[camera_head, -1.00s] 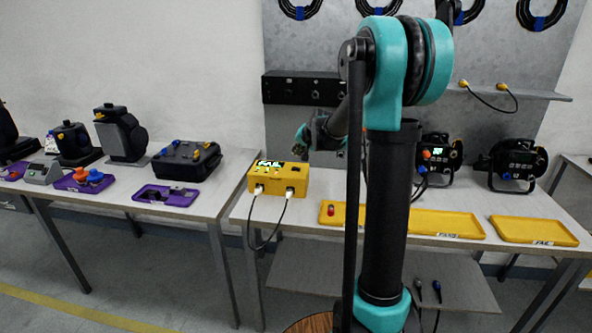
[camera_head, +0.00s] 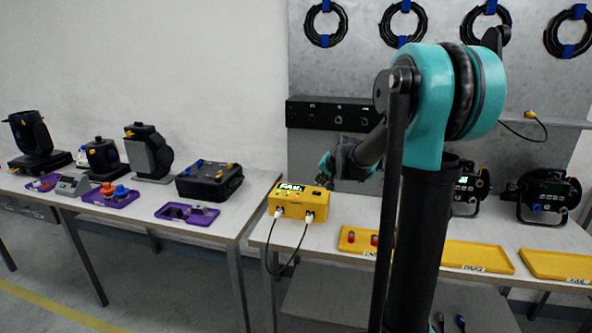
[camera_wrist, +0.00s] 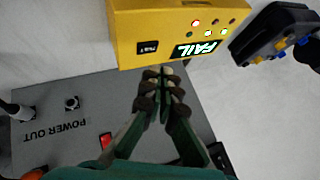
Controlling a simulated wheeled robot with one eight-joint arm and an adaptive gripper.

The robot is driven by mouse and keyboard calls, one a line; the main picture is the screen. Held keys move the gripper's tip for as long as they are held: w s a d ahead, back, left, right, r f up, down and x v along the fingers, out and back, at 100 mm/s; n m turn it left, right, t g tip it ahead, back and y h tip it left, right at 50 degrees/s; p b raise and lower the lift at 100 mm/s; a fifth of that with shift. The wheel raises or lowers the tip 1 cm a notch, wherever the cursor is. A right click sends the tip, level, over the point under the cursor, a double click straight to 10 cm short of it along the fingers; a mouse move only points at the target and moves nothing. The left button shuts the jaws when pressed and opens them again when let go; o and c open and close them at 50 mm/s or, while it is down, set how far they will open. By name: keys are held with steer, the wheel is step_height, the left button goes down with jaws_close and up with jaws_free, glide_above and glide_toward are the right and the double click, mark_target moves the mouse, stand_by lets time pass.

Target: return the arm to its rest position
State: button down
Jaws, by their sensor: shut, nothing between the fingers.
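My gripper (camera_wrist: 166,78) is shut and empty in the wrist view, with its fingertips together. It is held in the air, and the yellow tester box (camera_wrist: 180,30) with a lit FAIL display shows just past the tips. In the head view my gripper (camera_head: 326,165) is small and partly hidden behind my own arm. There it appears above and just behind the yellow tester box (camera_head: 300,203), which stands on the right table. I cannot tell the exact gap between them.
Yellow trays (camera_head: 478,257) lie along the right table, partly hidden by my arm. Black par cans (camera_head: 548,195) stand behind them. A black panel (camera_head: 335,115) is on the grey back board. The left table holds purple trays (camera_head: 188,219) and a black case (camera_head: 209,181).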

steer(key=s+d+f+n+g+h, duration=0.1)
steer(key=s+f, duration=0.4)
steer(key=s, duration=0.7)
steer(key=s+d+f+n+g, duration=0.1)
steer(key=s+f, duration=0.4)
steer(key=s, duration=0.7)
steer(key=s+d+f+n+g+h, duration=0.1)
steer(key=s+f, duration=0.3)
steer(key=s, duration=0.9)
steer(key=shift+d+f+n+g+h, duration=0.3)
steer(key=shift+d+f+n+g, duration=0.15)
steer(key=shift+n, duration=0.45)
